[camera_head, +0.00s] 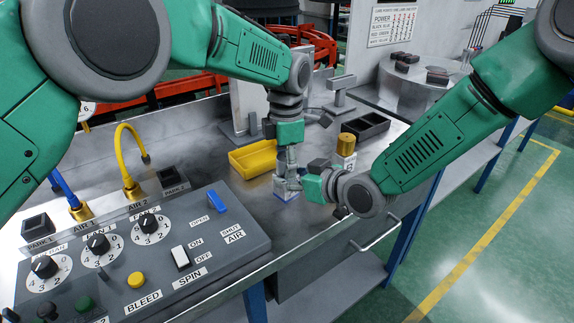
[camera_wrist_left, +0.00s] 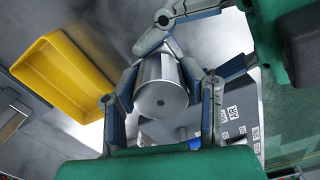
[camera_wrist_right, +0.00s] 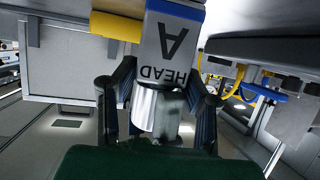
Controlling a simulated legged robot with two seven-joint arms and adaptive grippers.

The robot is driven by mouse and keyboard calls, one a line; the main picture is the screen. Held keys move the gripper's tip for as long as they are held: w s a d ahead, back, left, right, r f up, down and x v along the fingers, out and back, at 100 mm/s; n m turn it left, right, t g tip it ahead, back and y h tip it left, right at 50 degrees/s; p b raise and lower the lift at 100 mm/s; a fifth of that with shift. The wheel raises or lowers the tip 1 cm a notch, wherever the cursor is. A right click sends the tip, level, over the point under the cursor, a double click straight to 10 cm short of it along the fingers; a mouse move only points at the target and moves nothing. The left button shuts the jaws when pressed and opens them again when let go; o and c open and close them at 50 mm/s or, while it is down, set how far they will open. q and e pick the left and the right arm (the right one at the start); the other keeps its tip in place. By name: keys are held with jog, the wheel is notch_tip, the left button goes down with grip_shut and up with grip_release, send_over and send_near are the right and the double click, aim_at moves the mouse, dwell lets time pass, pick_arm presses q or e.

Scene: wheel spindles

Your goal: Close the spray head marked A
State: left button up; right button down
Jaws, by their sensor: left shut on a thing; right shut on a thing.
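The spray head marked A is a silver cylinder (camera_wrist_left: 162,85) above a white and blue block (camera_wrist_right: 172,45) labelled "HEAD A", upside down in the right wrist view. In the head view the block (camera_head: 285,194) stands on the metal bench, mostly hidden by my grippers. My left gripper (camera_head: 288,176) comes down from above, its fingers shut around the silver cylinder. My right gripper (camera_head: 299,184) reaches in from the right, shut on the silver part of the same head, one finger on each side (camera_wrist_right: 158,108). The exact contact points are partly hidden.
A yellow tray (camera_head: 253,160) lies just left of the head. A brass-topped piece (camera_head: 346,146) and a dark tray (camera_head: 366,129) stand to the right. A control panel (camera_head: 150,262) with knobs and switches fills the front left. The bench's front edge is close.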

pick_arm(q)
jog(key=shift+w, duration=0.1)
jog(key=o, duration=1.3)
jog(key=shift+r, duration=2.3)
jog(key=shift+c, duration=0.6)
